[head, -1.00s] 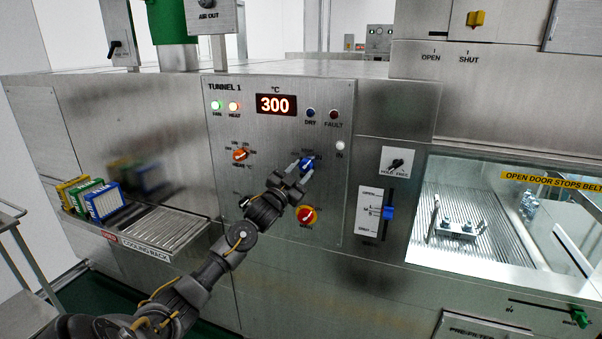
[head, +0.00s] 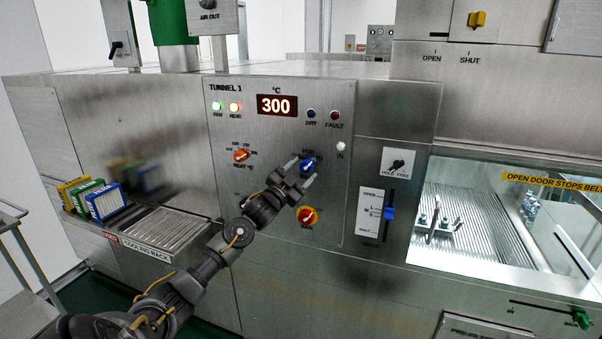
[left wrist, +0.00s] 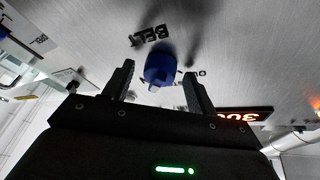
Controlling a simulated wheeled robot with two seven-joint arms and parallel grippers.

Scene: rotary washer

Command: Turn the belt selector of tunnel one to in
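The blue belt selector (head: 308,164) is a knob on the grey tunnel one panel (head: 325,215). The left wrist view shows the blue knob (left wrist: 160,66) beside the upside-down word BELT (left wrist: 150,36). A small pale mark shows at the knob's lower edge there; I cannot tell which position it points to. My left gripper (head: 302,171) is open in front of the knob. In the left wrist view its fingers (left wrist: 158,76) stand on either side of the knob, apart from it, with the knob just beyond the tips. My right gripper is not in view.
An orange knob (head: 241,155) and a red-and-yellow knob (head: 307,216) are near on the panel. A display (head: 277,105) reads 300, with green and orange lamps lit. A blue slider (head: 389,213) is to the right. The cooling rack (head: 165,228) juts out at left.

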